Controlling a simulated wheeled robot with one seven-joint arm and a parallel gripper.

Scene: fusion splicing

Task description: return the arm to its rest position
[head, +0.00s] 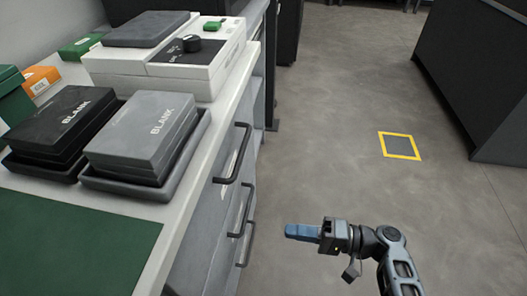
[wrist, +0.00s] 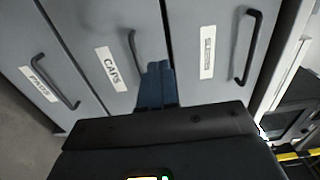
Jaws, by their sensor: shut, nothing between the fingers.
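My gripper (head: 303,232) is in the lower right of the head view, held over the open floor to the right of the bench. Its blue fingers are together with nothing between them, and they point left toward the drawer fronts. In the wrist view the blue fingers (wrist: 157,85) show shut in front of the drawer labelled CAPS (wrist: 88,35). The fingers look apart from the drawers in the head view. My forearm runs down to the bottom right edge of the head view.
The bench holds two BLANK boxes (head: 142,132) (head: 66,122) in trays, a white machine (head: 180,65) and a green mat (head: 70,245). Drawer handles (head: 235,155) stick out from the bench front. A dark cabinet (head: 485,80) stands right. A yellow-edged floor square (head: 400,146) lies on clear floor.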

